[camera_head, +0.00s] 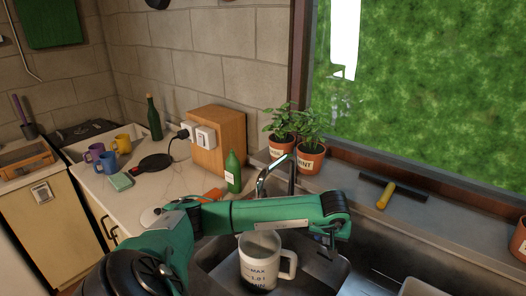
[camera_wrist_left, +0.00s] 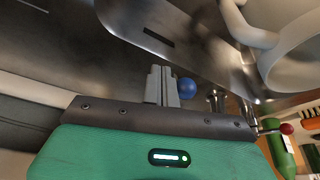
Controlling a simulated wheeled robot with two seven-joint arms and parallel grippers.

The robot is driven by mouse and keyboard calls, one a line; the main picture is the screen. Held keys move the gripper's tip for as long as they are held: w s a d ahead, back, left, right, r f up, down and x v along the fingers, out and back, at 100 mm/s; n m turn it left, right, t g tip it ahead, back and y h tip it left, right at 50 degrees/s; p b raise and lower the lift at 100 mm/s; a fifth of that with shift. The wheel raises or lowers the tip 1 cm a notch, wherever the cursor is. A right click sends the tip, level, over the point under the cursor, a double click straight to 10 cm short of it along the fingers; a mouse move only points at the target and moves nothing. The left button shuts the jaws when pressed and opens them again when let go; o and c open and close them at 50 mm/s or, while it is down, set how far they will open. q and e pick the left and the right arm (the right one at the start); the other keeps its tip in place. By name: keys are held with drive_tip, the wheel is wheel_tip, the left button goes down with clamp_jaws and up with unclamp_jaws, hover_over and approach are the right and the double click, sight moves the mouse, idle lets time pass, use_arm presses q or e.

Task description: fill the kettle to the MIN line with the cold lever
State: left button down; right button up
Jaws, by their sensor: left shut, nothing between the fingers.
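The kettle (camera_head: 259,262) is a pale jug with MAX and MIN marks and a handle on its right. It stands upright in the sink, and its side and handle show at the upper right in the left wrist view (camera_wrist_left: 292,62). Its water level cannot be told. The tap (camera_head: 272,174) rises behind it. My left gripper (camera_wrist_left: 162,85) is shut and empty, its fingertips right beside the blue lever knob (camera_wrist_left: 187,88); whether they touch cannot be told. A red lever knob (camera_wrist_left: 287,128) is farther right. My right gripper is out of view.
My left arm crosses in front of the tap, above the kettle. A green bottle (camera_head: 233,172) stands left of the tap. Potted herbs (camera_head: 308,158) and a squeegee (camera_head: 386,192) are on the sill. Mugs (camera_head: 107,162) and a wooden box (camera_head: 219,140) stand on the left counter.

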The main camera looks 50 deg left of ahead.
use_arm(q)
drive_tip(key=shift+s+a+b, duration=0.3)
drive_tip(key=shift+s+a, duration=0.3)
drive_tip(key=shift+a, duration=0.35)
wheel_tip(320, 180, up, 7)
drive_tip(key=p, duration=0.3)
drive_tip(key=shift+d, duration=0.35)
